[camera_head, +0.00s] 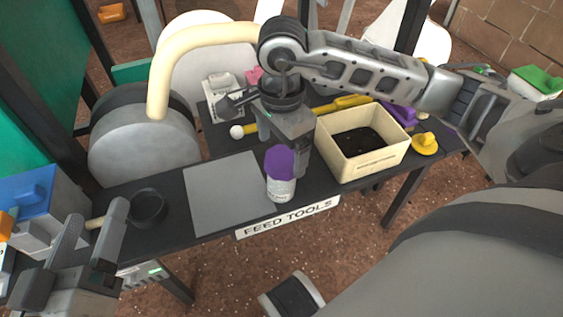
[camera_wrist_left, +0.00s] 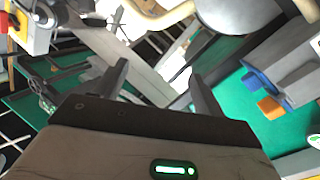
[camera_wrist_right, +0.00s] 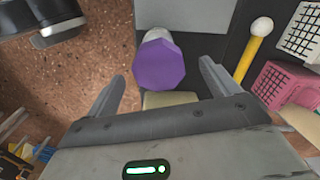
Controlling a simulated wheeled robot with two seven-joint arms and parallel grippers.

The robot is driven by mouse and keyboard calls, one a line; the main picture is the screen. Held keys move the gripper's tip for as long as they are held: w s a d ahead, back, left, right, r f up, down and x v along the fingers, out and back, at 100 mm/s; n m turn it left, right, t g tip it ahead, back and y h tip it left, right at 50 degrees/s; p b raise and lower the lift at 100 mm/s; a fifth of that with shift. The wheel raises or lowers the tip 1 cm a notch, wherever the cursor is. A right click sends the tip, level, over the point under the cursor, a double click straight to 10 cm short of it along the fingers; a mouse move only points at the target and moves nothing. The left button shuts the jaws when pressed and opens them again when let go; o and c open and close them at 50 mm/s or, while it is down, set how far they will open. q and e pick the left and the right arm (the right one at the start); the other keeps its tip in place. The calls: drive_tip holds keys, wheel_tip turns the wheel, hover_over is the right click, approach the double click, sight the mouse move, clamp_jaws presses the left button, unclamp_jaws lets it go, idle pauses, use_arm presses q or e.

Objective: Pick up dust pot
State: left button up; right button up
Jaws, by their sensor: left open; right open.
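A white pot with a purple lid (camera_head: 280,185), which I take as the dust pot, stands upright on the dark table near its front edge, at the right edge of a grey mat (camera_head: 225,200). My right gripper (camera_head: 288,140) is open, just above and behind the pot, and hides part of its lid. In the right wrist view the purple lid (camera_wrist_right: 160,65) lies ahead between the spread fingers. I cannot tell whether they touch it. My left gripper (camera_head: 96,215) is open and empty at the lower left, away from the pot. Its open fingers show in the left wrist view (camera_wrist_left: 160,75).
A cream bin (camera_head: 362,165) with dark contents stands right of the pot. A black round cup with a handle (camera_head: 148,207) is left of the mat. A yellow rod with a white ball end (camera_head: 237,132) lies behind. A "FEED TOOLS" sign (camera_head: 288,217) hangs on the front edge.

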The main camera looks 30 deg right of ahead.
sight(282, 158)
wheel_tip(282, 158, down, 4)
drive_tip(key=shift+s+r+b, duration=0.1)
drive_tip(key=shift+b, duration=0.6)
use_arm(q)
drive_tip(key=r, duration=0.1)
drive_tip(key=w+r+m+t+h, duration=0.1)
drive_tip(key=r+m+t, duration=0.1)
drive_tip(key=shift+w+a+r, duration=0.15)
drive_tip(key=shift+w+a, duration=0.1)
drive_tip(key=shift+a, duration=0.05)
use_arm(e)
drive_tip(key=c, duration=1.4)
